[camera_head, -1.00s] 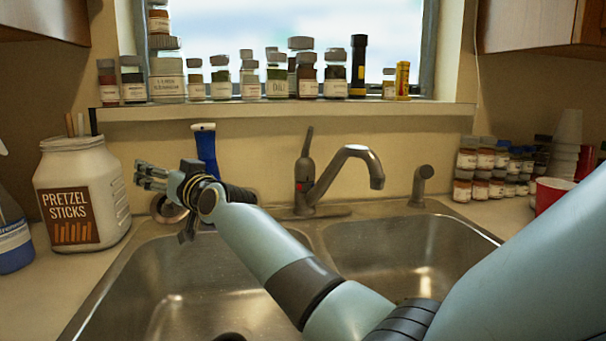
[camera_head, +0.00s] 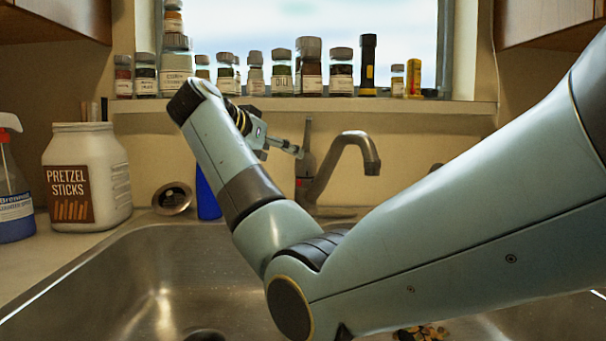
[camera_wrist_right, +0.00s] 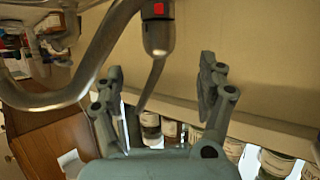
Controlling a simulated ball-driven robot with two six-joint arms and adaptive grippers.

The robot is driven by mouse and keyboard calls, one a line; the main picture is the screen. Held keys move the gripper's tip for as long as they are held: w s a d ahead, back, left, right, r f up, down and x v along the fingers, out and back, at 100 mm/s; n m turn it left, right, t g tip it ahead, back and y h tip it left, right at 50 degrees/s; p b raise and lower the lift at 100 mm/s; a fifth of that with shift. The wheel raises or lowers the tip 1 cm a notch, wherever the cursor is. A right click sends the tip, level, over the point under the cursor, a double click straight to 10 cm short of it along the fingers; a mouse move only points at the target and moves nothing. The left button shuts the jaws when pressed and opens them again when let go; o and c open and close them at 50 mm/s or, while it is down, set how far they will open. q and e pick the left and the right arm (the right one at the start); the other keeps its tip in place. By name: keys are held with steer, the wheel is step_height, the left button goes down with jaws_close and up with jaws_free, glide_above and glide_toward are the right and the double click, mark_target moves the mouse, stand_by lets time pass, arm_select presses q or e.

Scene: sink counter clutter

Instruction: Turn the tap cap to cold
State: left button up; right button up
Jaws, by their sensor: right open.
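The tap (camera_head: 350,145) is dull metal, with a curved spout and an upright thin lever on its cap (camera_head: 308,145). In the right wrist view the cap (camera_wrist_right: 158,38) is at the top, with a red mark above it, and its lever slants down between my fingers. My right gripper (camera_head: 297,150) is just left of the lever in the head view. It also shows in the wrist view (camera_wrist_right: 157,85), open, with one finger on each side of the lever. I cannot tell whether either finger touches it. My left gripper is not in view.
A window sill (camera_head: 420,104) with several spice jars and a black flashlight (camera_head: 368,65) runs behind the tap. A pretzel jar (camera_head: 85,180) and a spray bottle (camera_head: 12,205) stand at the left. A blue-handled object (camera_head: 207,195) stands behind the sink (camera_head: 70,285).

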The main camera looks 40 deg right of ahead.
mark_target(301, 161)
steer(key=x, duration=1)
steer(key=shift+d+f, duration=0.1)
steer(key=shift+d, duration=0.25)
steer(key=shift+c, duration=0.4)
steer(key=c, duration=1.1)
